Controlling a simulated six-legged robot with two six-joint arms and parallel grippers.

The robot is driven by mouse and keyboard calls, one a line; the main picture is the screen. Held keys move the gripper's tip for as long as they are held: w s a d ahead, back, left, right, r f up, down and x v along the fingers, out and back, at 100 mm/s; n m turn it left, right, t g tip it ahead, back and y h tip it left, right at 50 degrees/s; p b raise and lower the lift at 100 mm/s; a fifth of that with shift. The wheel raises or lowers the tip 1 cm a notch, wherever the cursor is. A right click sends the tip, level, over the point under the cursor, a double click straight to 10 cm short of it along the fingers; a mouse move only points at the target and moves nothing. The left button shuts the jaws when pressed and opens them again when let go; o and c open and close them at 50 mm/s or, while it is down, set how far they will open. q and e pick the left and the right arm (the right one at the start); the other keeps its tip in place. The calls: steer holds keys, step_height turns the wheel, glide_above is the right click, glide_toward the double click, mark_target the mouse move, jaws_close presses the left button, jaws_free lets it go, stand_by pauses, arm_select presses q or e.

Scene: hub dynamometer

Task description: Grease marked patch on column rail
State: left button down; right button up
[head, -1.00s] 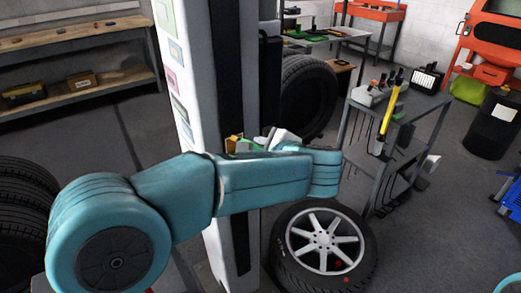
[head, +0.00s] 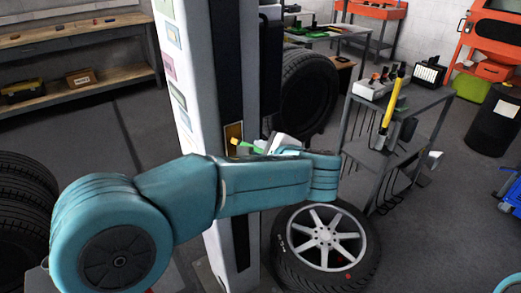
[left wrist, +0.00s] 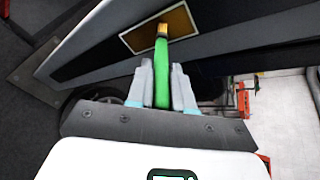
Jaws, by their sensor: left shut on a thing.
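The column (head: 190,80) stands upright in the middle of the head view, with a dark rail (head: 228,60) along it. The marked patch (head: 233,130) is a brown rectangle with a pale border on the rail; it also shows in the left wrist view (left wrist: 145,32). My left gripper (left wrist: 162,80) is shut on a green-handled brush (left wrist: 162,88) with a tan tip. In the head view my left forearm partly hides the gripper (head: 264,148). My right gripper is not in view.
A wheel (head: 325,240) lies on the floor right of the column. A grey cart (head: 415,120) with tools stands further right. Stacked tyres (head: 25,200) are at the left, and a large tyre (head: 308,95) stands behind the column. Open floor lies left of the column.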

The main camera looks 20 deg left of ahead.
arm_select(q)
step_height(320, 180, down, 9)
steer(key=b, duration=0.7)
steer(key=shift+f, duration=0.15)
stand_by(0.3)
steer(key=shift+s+d, duration=0.9)
steer(key=shift+d, duration=0.3)
steer(key=shift+s+d, duration=0.9)
steer(key=shift+d, duration=0.25)
